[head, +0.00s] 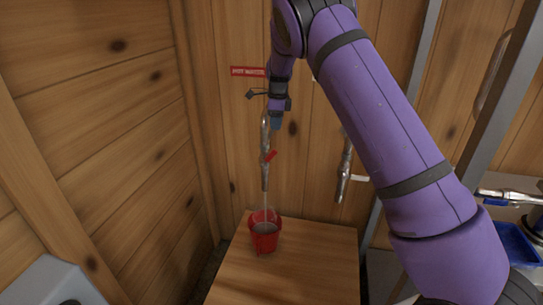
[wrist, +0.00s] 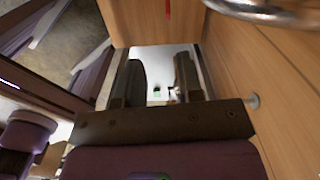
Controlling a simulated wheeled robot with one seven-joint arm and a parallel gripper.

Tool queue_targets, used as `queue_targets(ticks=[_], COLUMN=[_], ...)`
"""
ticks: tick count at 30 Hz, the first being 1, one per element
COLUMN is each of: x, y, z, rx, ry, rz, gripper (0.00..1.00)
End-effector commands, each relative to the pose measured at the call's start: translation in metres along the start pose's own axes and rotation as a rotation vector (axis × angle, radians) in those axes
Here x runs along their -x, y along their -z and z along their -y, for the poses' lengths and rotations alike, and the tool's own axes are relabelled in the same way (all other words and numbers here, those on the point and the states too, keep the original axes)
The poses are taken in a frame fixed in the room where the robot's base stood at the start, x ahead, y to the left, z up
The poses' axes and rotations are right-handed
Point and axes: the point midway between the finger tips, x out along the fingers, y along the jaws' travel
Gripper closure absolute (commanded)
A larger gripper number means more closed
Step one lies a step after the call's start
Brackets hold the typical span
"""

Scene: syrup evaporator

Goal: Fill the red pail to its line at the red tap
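The red pail (head: 264,243) stands upright on the wooden stand, below the red tap (head: 265,175). The tap is a metal pipe on the wall with a small red handle (head: 271,156). A thin pale stream (head: 265,207) runs from its spout down into the pail. Greyish liquid shows inside the pail; I cannot make out the line or how the level compares with it. My gripper (head: 276,122) is beside the top of the tap pipe, above the red handle. In the wrist view its two fingers (wrist: 160,85) are apart, with nothing between them.
A red "hot water" sign (head: 247,71) is on the wall. A second metal tap (head: 345,172) hangs to the right. The wooden stand (head: 300,275) has free room around the pail. A blue bin (head: 514,246) and metal frame posts are at the right.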

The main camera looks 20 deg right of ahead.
Motion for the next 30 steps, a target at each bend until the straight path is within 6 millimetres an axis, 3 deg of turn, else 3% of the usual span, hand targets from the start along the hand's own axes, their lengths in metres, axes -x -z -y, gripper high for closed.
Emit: queue_targets(ticks=[3, 7, 14, 24, 30], x=[-0.027, -0.041, -0.059, -0.117, -0.142], y=[-0.011, -0.016, -0.016, -0.014, -0.013], z=[0.009, 0.014, 0.015, 0.014, 0.015], rx=[-0.064, -0.102, -0.112, -0.112, -0.110], ry=[-0.004, -0.004, -0.006, -0.006, -0.005], rz=[-0.026, -0.039, -0.042, -0.042, -0.041], gripper=[0.66, 0.66, 0.66, 0.66, 0.66])
